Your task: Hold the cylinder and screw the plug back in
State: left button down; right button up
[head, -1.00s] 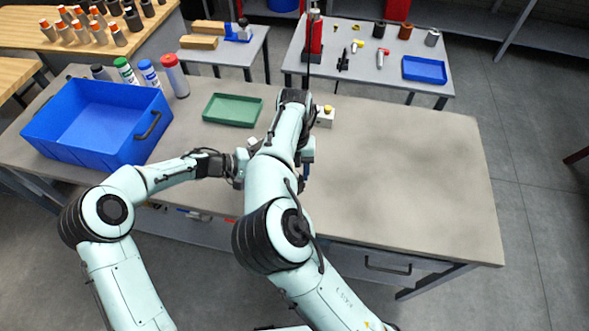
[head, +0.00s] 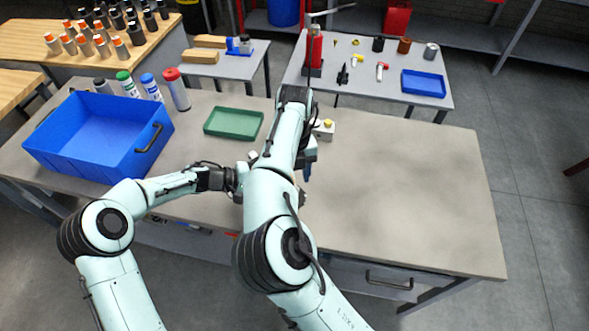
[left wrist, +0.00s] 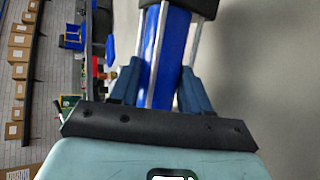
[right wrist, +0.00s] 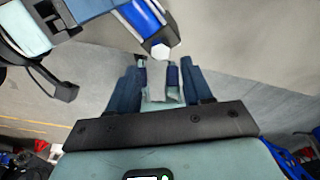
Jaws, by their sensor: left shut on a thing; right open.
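The cylinder (left wrist: 165,60) has a blue body with silver rods and a dark end block. My left gripper (left wrist: 160,95) is shut on it in the left wrist view. In the right wrist view the blue cylinder (right wrist: 141,16) comes in from the top, tilted, with a pale hexagonal end (right wrist: 160,49); whether this is the plug is unclear. My right gripper (right wrist: 160,75) is open, its fingertips just below that end; I cannot tell whether they touch it. In the head view the left gripper (head: 232,180) is beside my right arm, which hides most of the cylinder.
A pale box with a yellow button (head: 325,129) sits just beyond my right arm. The bench's right half is clear.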

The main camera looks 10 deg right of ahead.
jog(key=n, duration=0.4)
jog(key=shift+r+n, duration=0.2)
jog(key=shift+n, duration=0.1)
jog(key=n, duration=0.4)
jog(key=shift+r, duration=0.15)
jog(key=n, duration=0.4)
jog(key=shift+r+n+t, duration=0.15)
jog(key=shift+n+t, duration=0.15)
jog(key=shift+n, duration=0.1)
jog(key=n, duration=0.4)
jog(key=shift+s+r, duration=0.1)
jog(key=shift+r, duration=0.05)
jog(key=n, duration=0.7)
jog(key=shift+r, duration=0.2)
jog(key=n, duration=0.4)
jog(key=shift+r+t, duration=0.15)
jog(key=shift+t, duration=0.15)
jog(key=n, duration=0.4)
jog(key=shift+r+n, duration=0.1)
jog(key=shift+n, duration=0.3)
jog(key=n, duration=0.6)
jog(key=shift+s+r+n, duration=0.1)
jog(key=shift+r+n, duration=0.1)
jog(key=shift+n, duration=0.2)
